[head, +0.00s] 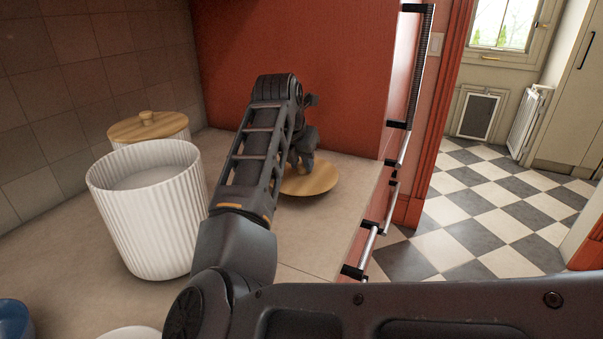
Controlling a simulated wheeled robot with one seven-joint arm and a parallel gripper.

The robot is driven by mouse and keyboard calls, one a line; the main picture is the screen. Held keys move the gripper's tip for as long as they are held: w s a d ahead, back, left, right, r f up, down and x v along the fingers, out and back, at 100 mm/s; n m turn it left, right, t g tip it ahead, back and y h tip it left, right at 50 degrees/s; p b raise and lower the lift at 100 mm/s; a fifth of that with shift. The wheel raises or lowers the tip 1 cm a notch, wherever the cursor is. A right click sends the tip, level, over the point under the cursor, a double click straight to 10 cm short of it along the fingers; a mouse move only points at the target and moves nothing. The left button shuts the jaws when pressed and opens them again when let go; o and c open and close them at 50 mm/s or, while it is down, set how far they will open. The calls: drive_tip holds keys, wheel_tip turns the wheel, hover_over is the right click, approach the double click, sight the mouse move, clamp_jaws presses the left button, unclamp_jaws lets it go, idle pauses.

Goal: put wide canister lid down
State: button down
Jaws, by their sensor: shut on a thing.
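The wide canister lid (311,181), a round wooden disc, is low over or on the beige counter near the red wall. I cannot tell whether it touches the counter. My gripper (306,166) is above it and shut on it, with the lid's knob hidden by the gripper. My arm covers the lid's left side. The open wide canister (150,219), white and ribbed, stands upright on the counter to the left, with pale contents visible inside.
A second white canister with a wooden lid (148,127) stands behind the open one. A blue object (14,320) and a white round object (130,333) show at the bottom left. The counter (313,233) is clear in front of the lid. Drawer handles (367,247) line its right edge.

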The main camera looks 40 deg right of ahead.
sight(301, 173)
drive_tip(key=shift+f+p, duration=0.3)
drive_tip(key=shift+f, duration=1.65)
drive_tip(key=c, duration=0.9)
unclamp_jaws()
drive_tip(key=shift+f, duration=0.1)
drive_tip(key=b+v, duration=0.1)
drive_tip(key=v, duration=1.1)
drive_tip(key=shift+b, duration=0.4)
